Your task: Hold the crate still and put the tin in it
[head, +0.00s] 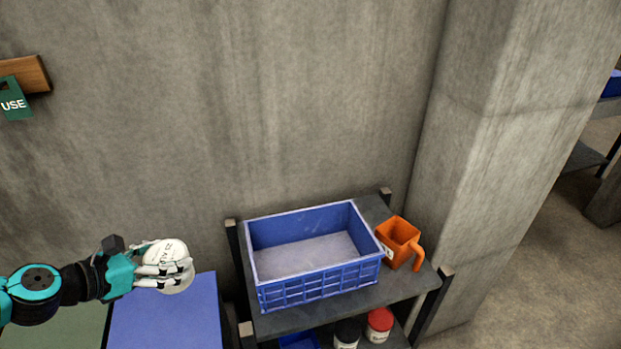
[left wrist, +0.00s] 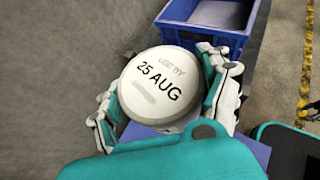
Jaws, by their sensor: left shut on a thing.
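My left gripper (head: 162,268) is shut on a round white tin (head: 170,249) and holds it to the left of the crate. In the left wrist view the tin (left wrist: 160,82) sits between the fingers, its lid marked "25 AUG". The blue crate (head: 318,282) stands empty on the top shelf of a dark rack, apart from the tin. Part of the crate (left wrist: 195,35) also shows at the top of the left wrist view. My right gripper is not in view.
An orange square mug (head: 397,240) stands right beside the crate. Below, the lower shelf holds a red-lidded jar (head: 380,320) and a dark-lidded jar (head: 347,332). A blue surface (head: 165,312) lies under the tin. A concrete wall and pillar (head: 500,170) bound the rack.

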